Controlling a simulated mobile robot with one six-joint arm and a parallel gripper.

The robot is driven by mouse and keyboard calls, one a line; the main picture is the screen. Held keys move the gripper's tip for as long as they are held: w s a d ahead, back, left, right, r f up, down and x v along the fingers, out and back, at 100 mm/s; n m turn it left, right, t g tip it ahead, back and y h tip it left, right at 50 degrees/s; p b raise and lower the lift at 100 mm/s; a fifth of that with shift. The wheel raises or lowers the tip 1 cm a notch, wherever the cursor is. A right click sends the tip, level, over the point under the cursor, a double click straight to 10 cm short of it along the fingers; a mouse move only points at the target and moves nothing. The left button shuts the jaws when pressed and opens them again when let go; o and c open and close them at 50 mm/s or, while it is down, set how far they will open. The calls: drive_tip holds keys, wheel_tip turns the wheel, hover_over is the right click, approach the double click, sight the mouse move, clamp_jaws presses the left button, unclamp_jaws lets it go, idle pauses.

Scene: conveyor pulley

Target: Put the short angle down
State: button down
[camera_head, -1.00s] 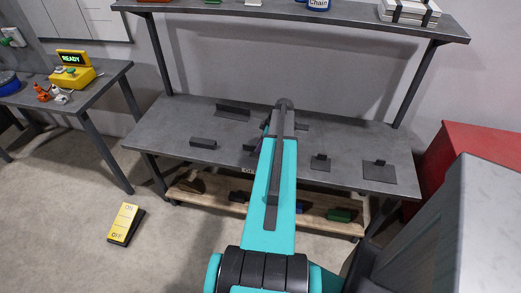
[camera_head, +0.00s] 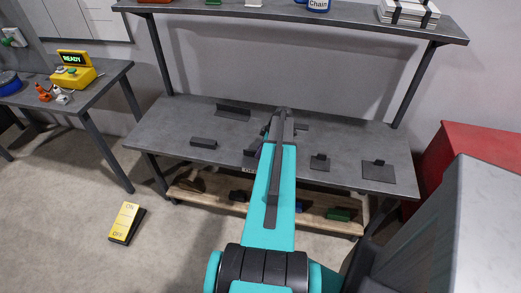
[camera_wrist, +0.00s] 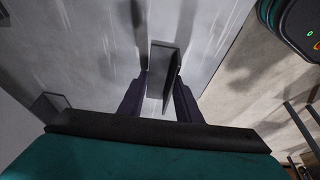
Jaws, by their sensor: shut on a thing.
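My gripper (camera_wrist: 160,100) is shut on the short angle (camera_wrist: 162,62), a grey L-shaped metal piece, in the wrist view. Its two dark fingers stand on either side of the piece, with the grey tabletop (camera_wrist: 92,40) behind it. I cannot tell whether the piece touches the tabletop. In the head view my arm hides most of the gripper and the held piece, over the middle of the grey workbench (camera_head: 165,125).
A long dark angle (camera_head: 233,112) lies at the back of the bench and a dark block (camera_head: 203,143) at the left. Two plates with upright tabs, one smaller (camera_head: 320,163) and one larger (camera_head: 378,172), lie at the right. A wooden lower shelf (camera_head: 320,222) holds several parts.

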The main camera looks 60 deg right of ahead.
drive_tip(key=shift+f, duration=0.1)
drive_tip(key=c, duration=1.3)
unclamp_jaws()
drive_tip(key=shift+r, duration=0.25)
drive_tip(key=shift+b+v, duration=1.4)
drive_tip(key=shift+v, duration=4.5)
drive_tip(key=shift+s, duration=0.1)
